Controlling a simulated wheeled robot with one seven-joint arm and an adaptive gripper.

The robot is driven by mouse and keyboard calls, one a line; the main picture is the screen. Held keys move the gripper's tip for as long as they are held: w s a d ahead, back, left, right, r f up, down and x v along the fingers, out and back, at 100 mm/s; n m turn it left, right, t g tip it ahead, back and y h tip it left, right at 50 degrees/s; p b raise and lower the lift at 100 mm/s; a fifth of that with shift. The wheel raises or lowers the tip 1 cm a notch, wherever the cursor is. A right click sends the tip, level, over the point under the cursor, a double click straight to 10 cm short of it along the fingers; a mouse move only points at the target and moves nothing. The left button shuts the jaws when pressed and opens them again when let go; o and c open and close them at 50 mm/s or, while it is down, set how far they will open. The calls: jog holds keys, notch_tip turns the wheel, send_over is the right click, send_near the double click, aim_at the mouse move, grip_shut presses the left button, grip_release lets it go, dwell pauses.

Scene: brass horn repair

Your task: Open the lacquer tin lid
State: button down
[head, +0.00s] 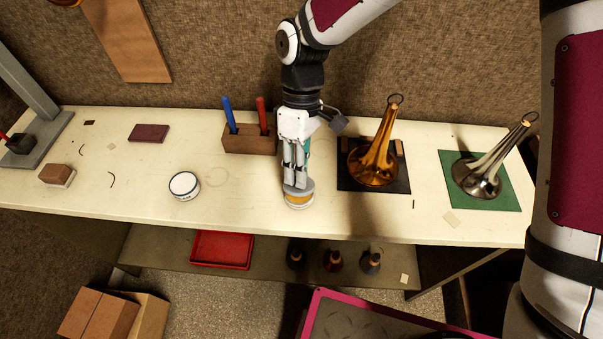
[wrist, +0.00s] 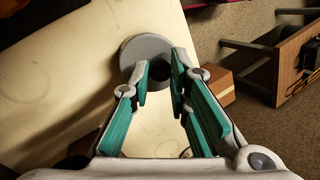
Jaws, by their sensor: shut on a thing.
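The lacquer tin (head: 299,200) is a short round tin with a yellow band, near the front edge of the bench in the head view. Its grey round lid (wrist: 138,48) shows in the wrist view, with a dark knob (wrist: 160,72) between the fingertips. My gripper (head: 294,186) points straight down over the tin, and it also shows in the wrist view (wrist: 161,82). Its fingers are closed on the lid's knob. The fingers hide part of the lid, and I cannot tell whether the lid is lifted off the tin.
A white round tin (head: 184,185) stands to the left. A wooden block with blue and red handled tools (head: 247,138) is behind. A brass horn (head: 376,160) on a dark mat and a silver horn (head: 483,178) on a green mat (head: 500,200) stand right. The bench between the tins is clear.

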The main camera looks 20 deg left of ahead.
jog(key=w+g+b, duration=0.1)
jog(key=b, duration=0.1)
jog(key=w+g+b, duration=0.1)
jog(key=g+b, duration=0.1)
jog(key=shift+w+a+r+g+h, duration=0.1)
jog(key=shift+w+a+g+h, duration=0.05)
jog(key=shift+a+g+h, duration=0.2)
jog(key=shift+w+r+g+b, duration=0.15)
jog(key=shift+w+g+b, duration=0.1)
jog(key=shift+g+b, duration=0.4)
jog(key=shift+h, duration=0.25)
jog(key=c, duration=1.5)
grip_release()
jog(key=shift+r, duration=0.15)
notch_tip(320, 180, up, 10)
jog(key=shift+f, duration=0.1)
